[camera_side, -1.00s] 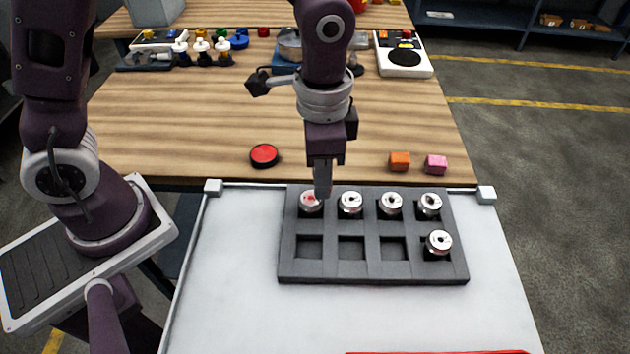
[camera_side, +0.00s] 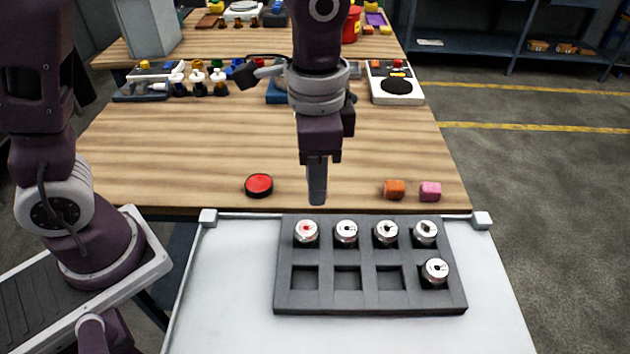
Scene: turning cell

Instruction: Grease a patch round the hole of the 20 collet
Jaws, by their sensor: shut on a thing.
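A dark grey tray (camera_side: 371,299) on the white surface holds several silver collets, each with a central hole. The back-left collet (camera_side: 306,232) has a red patch on its top face near the hole. Plain collets stand to its right (camera_side: 346,232), (camera_side: 386,232), (camera_side: 425,232) and in the front-right pocket (camera_side: 435,270). Size marks are too small to read, so I cannot tell which is the 20. My gripper (camera_side: 317,190) points down above the back-left collet, apart from it. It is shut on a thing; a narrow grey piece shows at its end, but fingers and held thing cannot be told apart.
Three front pockets of the tray are empty. A red round disc (camera_side: 259,185), an orange block (camera_side: 394,189) and a pink block (camera_side: 430,191) lie on the wooden table behind. Bottles (camera_side: 198,82) and a white device (camera_side: 396,85) stand farther back.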

